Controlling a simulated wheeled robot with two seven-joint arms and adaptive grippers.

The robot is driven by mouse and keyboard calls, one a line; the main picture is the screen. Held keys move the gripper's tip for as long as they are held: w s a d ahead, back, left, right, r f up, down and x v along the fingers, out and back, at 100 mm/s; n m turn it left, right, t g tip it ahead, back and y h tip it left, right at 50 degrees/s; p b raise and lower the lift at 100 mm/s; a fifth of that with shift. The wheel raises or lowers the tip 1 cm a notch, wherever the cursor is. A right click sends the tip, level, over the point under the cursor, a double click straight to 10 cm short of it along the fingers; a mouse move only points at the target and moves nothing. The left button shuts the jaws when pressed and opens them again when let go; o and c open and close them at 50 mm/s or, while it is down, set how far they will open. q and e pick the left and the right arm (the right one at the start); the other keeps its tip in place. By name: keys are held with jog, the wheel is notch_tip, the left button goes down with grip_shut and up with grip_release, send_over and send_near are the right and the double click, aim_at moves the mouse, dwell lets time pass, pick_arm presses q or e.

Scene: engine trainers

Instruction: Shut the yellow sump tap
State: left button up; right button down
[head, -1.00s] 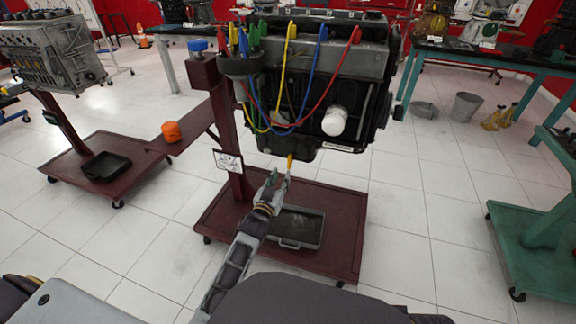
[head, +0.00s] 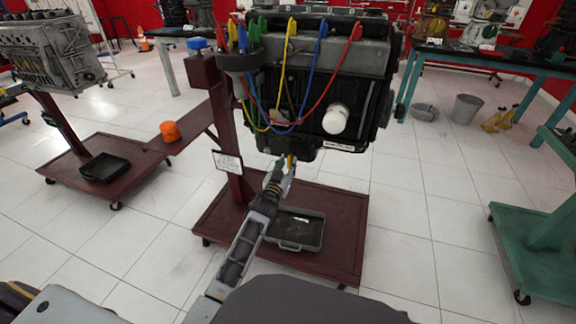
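The yellow sump tap (head: 290,159) hangs under the black engine (head: 330,90) on the dark red stand. Only a small part of it shows, between and behind my fingers. My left gripper (head: 285,165) reaches up from below, with its fingertips at the tap. The fingers look close around the tap, but I cannot tell whether they touch or grip it. The tap's handle position is too small to make out. My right gripper is not in view.
A grey drain tray (head: 316,232) lies on the stand's dark red base (head: 340,256) below the engine. Coloured leads loop across the engine's front. An orange filter (head: 170,131) sits on the arm of the stand at left.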

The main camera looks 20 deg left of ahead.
pick_arm(q)
jog(key=shift+w, duration=0.4)
grip_shut()
